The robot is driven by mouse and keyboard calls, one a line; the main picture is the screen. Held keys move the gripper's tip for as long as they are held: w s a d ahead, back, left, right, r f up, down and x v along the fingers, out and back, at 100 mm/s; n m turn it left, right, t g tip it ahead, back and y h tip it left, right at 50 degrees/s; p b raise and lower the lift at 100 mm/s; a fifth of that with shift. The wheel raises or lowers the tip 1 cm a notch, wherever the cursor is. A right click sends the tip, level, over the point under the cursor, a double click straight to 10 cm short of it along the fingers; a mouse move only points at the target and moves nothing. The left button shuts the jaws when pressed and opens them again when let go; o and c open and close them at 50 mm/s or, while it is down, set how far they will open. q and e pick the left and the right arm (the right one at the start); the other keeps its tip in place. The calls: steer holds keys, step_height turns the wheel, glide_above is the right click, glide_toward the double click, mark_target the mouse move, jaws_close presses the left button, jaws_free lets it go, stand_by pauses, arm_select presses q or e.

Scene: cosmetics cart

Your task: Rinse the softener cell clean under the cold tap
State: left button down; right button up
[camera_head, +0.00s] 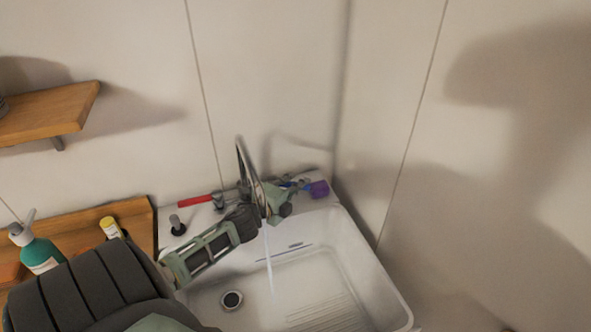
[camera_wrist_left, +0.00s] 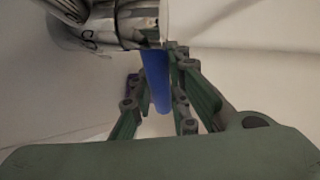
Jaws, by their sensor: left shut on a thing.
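My left gripper (camera_head: 280,198) reaches in from the left to the tap at the back of the white sink. In the left wrist view its fingers (camera_wrist_left: 158,85) are on both sides of the blue tap lever (camera_wrist_left: 156,76), shut on it. The chrome tap (camera_head: 241,165) also carries a red lever (camera_head: 196,199) on its left. A thin pale stream of water (camera_head: 269,262) falls from the tap into the sink. A small purple thing (camera_head: 318,188) is at the right of the tap; I cannot tell whether it is the softener cell. My right gripper is out of view.
The white sink (camera_head: 375,262) has a dark round drain (camera_head: 231,300) and ribs on its floor; its basin looks empty. A teal pump bottle (camera_head: 40,254) and a yellow-capped container (camera_head: 110,228) stand on the wooden surface at left. Walls close in behind and right.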

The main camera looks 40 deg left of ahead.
arm_select(q)
steer(key=shift+f, duration=0.1)
stand_by(0.3)
steer(key=c, duration=1.7)
jaws_free()
steer(key=shift+o, duration=0.2)
steer(key=shift+s, duration=0.1)
steer(key=v, duration=1.2)
steer(key=shift+a, duration=0.1)
